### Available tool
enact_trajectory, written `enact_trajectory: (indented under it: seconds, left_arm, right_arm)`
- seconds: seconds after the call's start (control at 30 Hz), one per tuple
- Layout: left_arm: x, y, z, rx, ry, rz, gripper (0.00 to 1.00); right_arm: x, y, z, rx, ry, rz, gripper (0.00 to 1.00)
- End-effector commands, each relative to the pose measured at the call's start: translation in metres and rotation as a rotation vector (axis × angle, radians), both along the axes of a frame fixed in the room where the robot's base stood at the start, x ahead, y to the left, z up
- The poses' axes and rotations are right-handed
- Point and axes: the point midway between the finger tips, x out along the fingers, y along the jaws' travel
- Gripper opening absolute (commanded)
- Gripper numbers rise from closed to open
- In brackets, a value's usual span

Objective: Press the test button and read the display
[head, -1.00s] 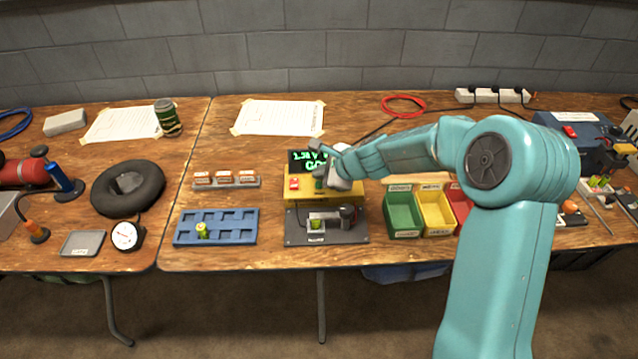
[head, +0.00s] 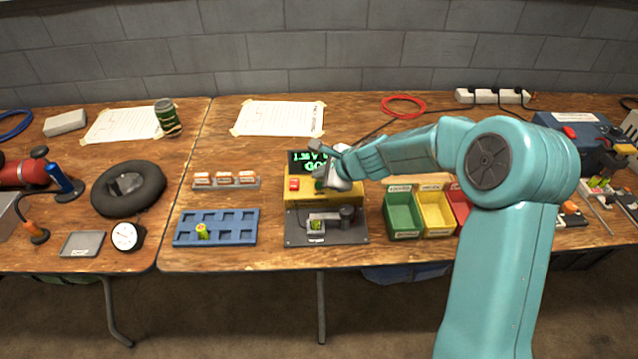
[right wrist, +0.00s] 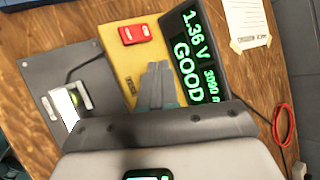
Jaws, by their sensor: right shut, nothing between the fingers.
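The yellow tester (head: 350,198) stands at the table's middle, with a red switch (head: 292,184) at its left. Its display (head: 300,158) is partly hidden by my gripper in the head view. In the right wrist view the display (right wrist: 190,50) reads "1.36 V", "GOOD" and "3000" with a cut-off unit. My right gripper (head: 322,183) is shut and empty, its fingertips (right wrist: 158,68) close over the tester's top. A green-yellow cell (head: 316,225) sits in the holder on the dark plate (head: 295,237). My left gripper is out of view.
A blue tray (head: 215,240) with one upright cell (head: 202,231) stands left of the tester. Green (head: 404,214), yellow (head: 436,212) and red bins stand to the right. A paper sheet (head: 278,118) and a red cable coil (head: 404,106) lie behind.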

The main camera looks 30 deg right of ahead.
Motion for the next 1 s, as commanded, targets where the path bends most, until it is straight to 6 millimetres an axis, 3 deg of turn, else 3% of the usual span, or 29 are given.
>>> enact_trajectory:
  seconds: [1.0]
  left_arm:
    - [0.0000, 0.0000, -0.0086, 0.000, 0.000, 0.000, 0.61]
  right_arm:
    - [0.0000, 0.0000, -0.0085, 0.000, 0.000, 0.000, 0.00]
